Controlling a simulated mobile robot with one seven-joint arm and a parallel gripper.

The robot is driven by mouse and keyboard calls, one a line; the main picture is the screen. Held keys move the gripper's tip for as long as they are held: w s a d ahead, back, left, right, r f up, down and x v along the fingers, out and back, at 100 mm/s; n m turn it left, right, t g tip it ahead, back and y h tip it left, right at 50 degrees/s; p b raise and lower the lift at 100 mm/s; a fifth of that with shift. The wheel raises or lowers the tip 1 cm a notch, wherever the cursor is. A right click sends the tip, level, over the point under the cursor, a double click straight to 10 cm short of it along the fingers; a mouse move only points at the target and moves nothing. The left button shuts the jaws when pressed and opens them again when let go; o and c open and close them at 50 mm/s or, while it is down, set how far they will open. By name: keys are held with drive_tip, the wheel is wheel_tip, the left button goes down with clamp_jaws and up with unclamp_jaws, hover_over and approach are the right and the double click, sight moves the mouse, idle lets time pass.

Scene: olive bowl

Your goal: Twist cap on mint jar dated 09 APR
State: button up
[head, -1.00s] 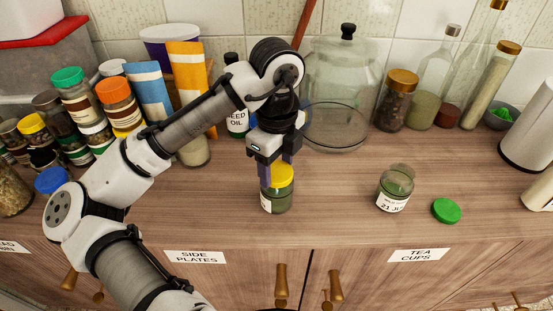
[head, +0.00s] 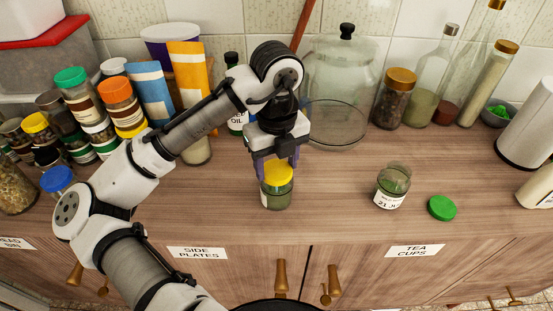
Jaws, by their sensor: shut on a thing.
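A small glass jar (head: 277,197) with green contents stands upright on the counter, below my gripper. Its white label is turned to the left edge and its date cannot be read. A yellow cap (head: 278,176) sits on the jar's mouth. My gripper (head: 277,167) points down from above and is shut on the yellow cap, with a finger on its left and right sides. A second jar (head: 393,184) stands open to the right, its label reading "21 JU" with the rest unclear. A green cap (head: 442,207) lies flat on the counter beside it.
Several spice jars (head: 122,105) crowd the left side. A large glass jar (head: 340,85) stands behind my gripper, with a brown-capped jar (head: 393,98) and tall bottles to its right. The counter around both small jars is clear.

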drive_tip(key=m+p, duration=0.1)
drive_tip(key=m, duration=0.3)
drive_tip(key=shift+m, duration=0.3)
drive_tip(key=o, duration=1)
drive_tip(key=shift+c, duration=0.2)
drive_tip(key=shift+o, duration=0.3)
drive_tip(key=o, duration=0.4)
drive_tip(key=shift+o, duration=0.2)
